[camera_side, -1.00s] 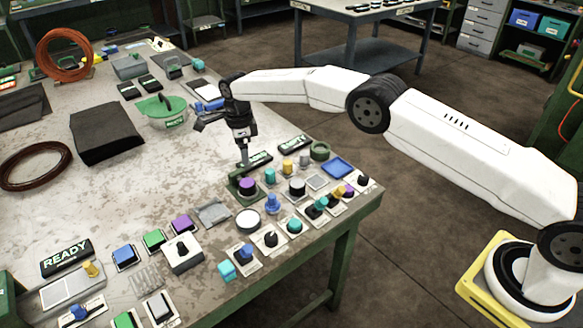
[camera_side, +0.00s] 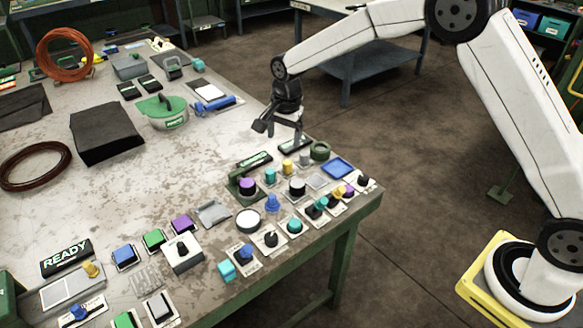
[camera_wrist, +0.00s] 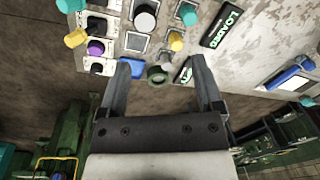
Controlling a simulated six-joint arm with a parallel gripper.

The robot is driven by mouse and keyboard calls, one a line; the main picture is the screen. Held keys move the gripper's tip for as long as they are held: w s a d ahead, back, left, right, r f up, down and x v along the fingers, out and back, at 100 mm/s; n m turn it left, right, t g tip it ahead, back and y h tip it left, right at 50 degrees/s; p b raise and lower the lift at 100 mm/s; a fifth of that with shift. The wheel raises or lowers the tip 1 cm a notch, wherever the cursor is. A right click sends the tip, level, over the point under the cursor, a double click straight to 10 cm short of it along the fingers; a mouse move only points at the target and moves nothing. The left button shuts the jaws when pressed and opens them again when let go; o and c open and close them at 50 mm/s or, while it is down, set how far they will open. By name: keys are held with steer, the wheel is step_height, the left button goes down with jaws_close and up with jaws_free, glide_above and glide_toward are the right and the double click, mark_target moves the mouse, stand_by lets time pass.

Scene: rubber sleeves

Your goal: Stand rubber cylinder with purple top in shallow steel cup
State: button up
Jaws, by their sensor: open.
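A dark cylinder with a purple top (camera_side: 247,184) stands upright at a green bracket on the bench in the side view. A round, shallow, pale dish with a dark rim (camera_side: 248,219) lies in front of it and looks like the steel cup, though its material is hard to tell. My gripper (camera_side: 280,133) is raised above the bench, behind and to the right of the purple-topped cylinder and apart from it. In the wrist view my gripper (camera_wrist: 160,63) has its fingers spread with nothing held between them. I cannot make out this cylinder in the wrist view.
A green ring (camera_side: 319,151), a blue tray (camera_side: 338,168) and a white-topped black cylinder (camera_side: 297,186) stand near the bench's right corner. Several knobs and coloured pieces crowd the front edge.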

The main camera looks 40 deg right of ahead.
steer(key=s+d+n, duration=0.3)
steer(key=s+n, duration=0.3)
steer(key=s, duration=0.7)
steer(key=s+d+n+t, duration=0.1)
steer(key=s+d+n, duration=0.2)
steer(key=s, duration=1)
steer(key=n, duration=0.3)
steer(key=shift+s+d+r+n, duration=0.2)
steer(key=shift+s+n, duration=0.1)
steer(key=shift+n, duration=0.1)
